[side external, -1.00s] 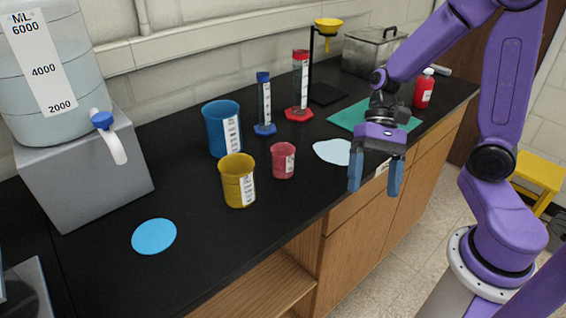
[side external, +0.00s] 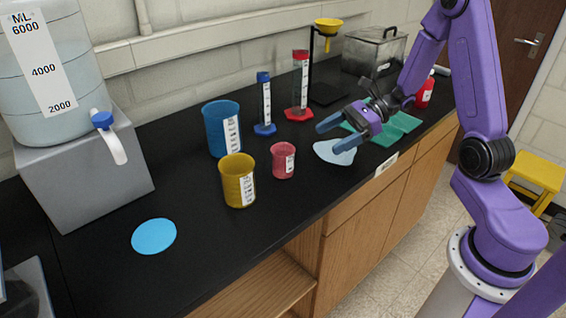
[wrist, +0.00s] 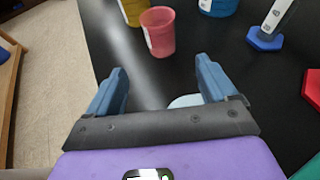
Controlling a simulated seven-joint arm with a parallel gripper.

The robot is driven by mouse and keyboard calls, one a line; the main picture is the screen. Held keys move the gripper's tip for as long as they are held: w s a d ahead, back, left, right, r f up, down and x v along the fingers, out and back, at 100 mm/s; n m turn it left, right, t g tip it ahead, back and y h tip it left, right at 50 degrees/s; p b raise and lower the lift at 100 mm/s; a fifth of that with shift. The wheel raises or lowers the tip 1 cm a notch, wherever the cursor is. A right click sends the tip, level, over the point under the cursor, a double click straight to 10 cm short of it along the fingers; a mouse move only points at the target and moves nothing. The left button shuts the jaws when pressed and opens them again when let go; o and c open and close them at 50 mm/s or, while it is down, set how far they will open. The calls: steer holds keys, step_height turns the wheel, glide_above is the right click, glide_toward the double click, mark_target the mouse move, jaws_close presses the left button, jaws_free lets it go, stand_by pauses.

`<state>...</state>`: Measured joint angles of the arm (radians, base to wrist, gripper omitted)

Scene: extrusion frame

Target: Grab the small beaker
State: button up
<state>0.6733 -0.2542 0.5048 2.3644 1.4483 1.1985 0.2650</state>
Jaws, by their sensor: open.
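The small beaker (side external: 283,161) is pinkish red with a white label and stands upright on the black bench. It is the smallest of the three beakers, with the yellow beaker (side external: 238,181) to its left and the larger blue beaker (side external: 221,129) behind. My gripper (side external: 331,134) is open and empty, to the right of the small beaker and apart from it, pointing toward it. In the wrist view the small beaker (wrist: 158,31) stands ahead of my open gripper (wrist: 163,82), roughly in line with the gap between the fingers.
A blue graduated cylinder (side external: 264,106) and a red-based cylinder (side external: 299,88) stand behind. A pale disc (side external: 334,154) lies below my gripper. A light blue disc (side external: 154,236) lies on clear bench at the front left. The bench's front edge is close to the small beaker.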

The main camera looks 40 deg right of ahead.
mark_target(283, 164)
steer(key=x, duration=1.4)
steer(key=shift+w+a+f, duration=0.15)
steer(key=shift+w+f, duration=0.05)
steer(key=shift+f, duration=0.2)
steer(key=c, duration=1.1)
